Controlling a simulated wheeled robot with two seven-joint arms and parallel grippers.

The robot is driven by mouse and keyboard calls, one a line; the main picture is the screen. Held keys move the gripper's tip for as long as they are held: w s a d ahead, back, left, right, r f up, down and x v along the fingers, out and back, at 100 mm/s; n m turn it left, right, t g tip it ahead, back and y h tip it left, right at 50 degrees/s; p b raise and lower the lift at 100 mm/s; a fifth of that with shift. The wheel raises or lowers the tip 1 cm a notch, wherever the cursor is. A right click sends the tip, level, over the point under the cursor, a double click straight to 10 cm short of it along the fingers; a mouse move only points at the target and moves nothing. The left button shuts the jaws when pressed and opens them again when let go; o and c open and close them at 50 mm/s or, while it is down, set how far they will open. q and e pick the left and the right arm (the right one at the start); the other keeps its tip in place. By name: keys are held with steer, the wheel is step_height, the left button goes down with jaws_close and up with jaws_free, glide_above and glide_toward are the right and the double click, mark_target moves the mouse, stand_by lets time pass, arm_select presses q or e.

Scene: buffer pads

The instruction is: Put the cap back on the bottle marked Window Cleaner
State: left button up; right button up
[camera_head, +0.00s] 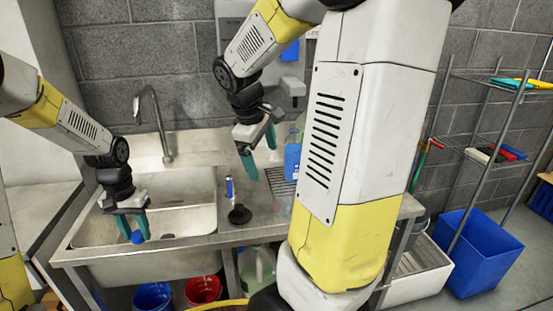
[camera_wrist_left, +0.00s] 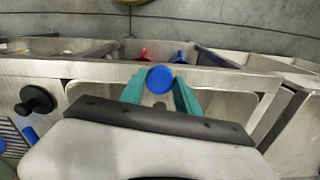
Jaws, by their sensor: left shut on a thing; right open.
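A blue cap (camera_head: 137,237) is held between the green fingers of my left gripper (camera_head: 136,225), above the front of the sink basin. The left wrist view also shows the round blue cap (camera_wrist_left: 159,79) gripped between the fingertips. A bottle with blue liquid (camera_head: 292,158) stands on the counter right of the sink, partly hidden by my right arm. Its label is too small to read, and whether its top is open is not clear. My right gripper (camera_head: 259,158) is open, pointing down, just left of the bottle, and looks empty.
The metal sink (camera_head: 190,220) has a tall tap (camera_head: 158,125) at its back. A dark round-based object (camera_head: 240,214) stands on the counter between sink and bottle. A blue bucket (camera_head: 152,297) and a red bucket (camera_head: 203,290) are below. My right arm blocks the counter's right side.

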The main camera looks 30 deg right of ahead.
arm_select(q)
steer(key=w+d+r+m, duration=0.1)
steer(key=d+r+m, duration=0.4)
steer(key=d, duration=0.3)
steer(key=shift+w+d+m, duration=0.2)
steer(key=shift+d+m, duration=0.15)
steer(key=shift+m, duration=0.05)
arm_select(e)
steer(key=w+d+f+n+h, duration=0.3)
steer(key=w+d+n+h, duration=0.2)
steer(key=w, duration=0.4)
steer(key=w+d+f+n+h, duration=0.4)
steer(key=w+d+n+h, duration=0.1)
steer(key=w, duration=0.5)
steer(key=shift+w+d+f+n+g, duration=0.25)
steer(key=shift+d+n, duration=0.2)
steer(key=shift+n, duration=0.45)
